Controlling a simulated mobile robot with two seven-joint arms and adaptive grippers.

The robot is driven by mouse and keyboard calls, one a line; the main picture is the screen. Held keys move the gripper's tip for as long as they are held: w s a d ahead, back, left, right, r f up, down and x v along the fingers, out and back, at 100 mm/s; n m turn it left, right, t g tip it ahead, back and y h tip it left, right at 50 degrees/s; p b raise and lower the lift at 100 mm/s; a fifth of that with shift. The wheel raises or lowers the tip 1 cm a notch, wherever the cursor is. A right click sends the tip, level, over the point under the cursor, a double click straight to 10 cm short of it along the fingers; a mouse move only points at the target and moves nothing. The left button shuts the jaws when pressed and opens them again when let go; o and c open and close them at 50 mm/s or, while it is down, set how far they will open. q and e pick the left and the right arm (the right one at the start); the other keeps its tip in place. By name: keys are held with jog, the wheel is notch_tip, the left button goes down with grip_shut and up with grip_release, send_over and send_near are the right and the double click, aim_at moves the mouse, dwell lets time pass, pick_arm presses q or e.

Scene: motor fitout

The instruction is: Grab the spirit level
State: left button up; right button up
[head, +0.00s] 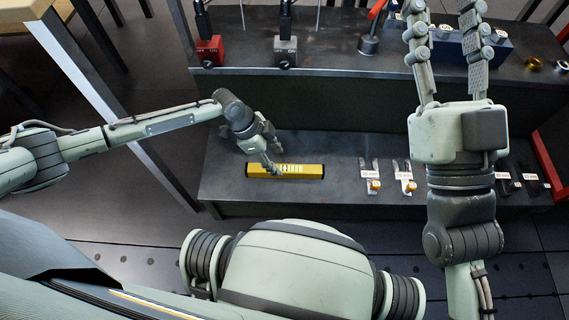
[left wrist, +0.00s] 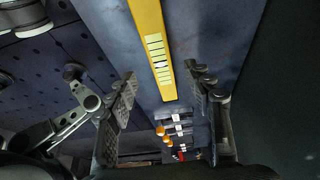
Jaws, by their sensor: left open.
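The spirit level (head: 310,171) is a yellow bar with a pale marked strip in its middle. It lies flat on the lower dark shelf of the bench. In the left wrist view the spirit level (left wrist: 150,32) runs from the top edge down between my fingers. My left gripper (head: 274,160) is open, right over the middle of the level, and hides a little of it. In the left wrist view its two fingers (left wrist: 165,100) stand apart, one on each side of the bar. My right gripper (head: 444,50) is raised at the right, fingers pointing up and apart, empty.
On the lower shelf (head: 330,150), several tagged parts with orange pieces (head: 374,185) lie right of the level. The upper shelf (head: 335,75) holds a red switch box (head: 209,51), a grey one (head: 286,52) and a blue box (head: 470,48). A table leg (head: 105,100) stands left.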

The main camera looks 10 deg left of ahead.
aim_at(285, 168)
pick_arm(q)
jog(key=b+x, duration=0.1)
jog(key=x, duration=0.5)
jog(key=shift+b, duration=0.4)
jog(key=shift+w+d+f, duration=0.1)
jog(key=shift+d+f, duration=0.1)
pick_arm(e)
jog(key=s+d+r+t, duration=0.1)
jog(key=s+r+t, duration=0.1)
jog(key=r+t, duration=0.1)
jog(key=shift+s+d+y, duration=0.3)
jog(key=shift+d+y, duration=0.1)
pick_arm(q)
jog(key=shift+c, duration=0.3)
grip_shut()
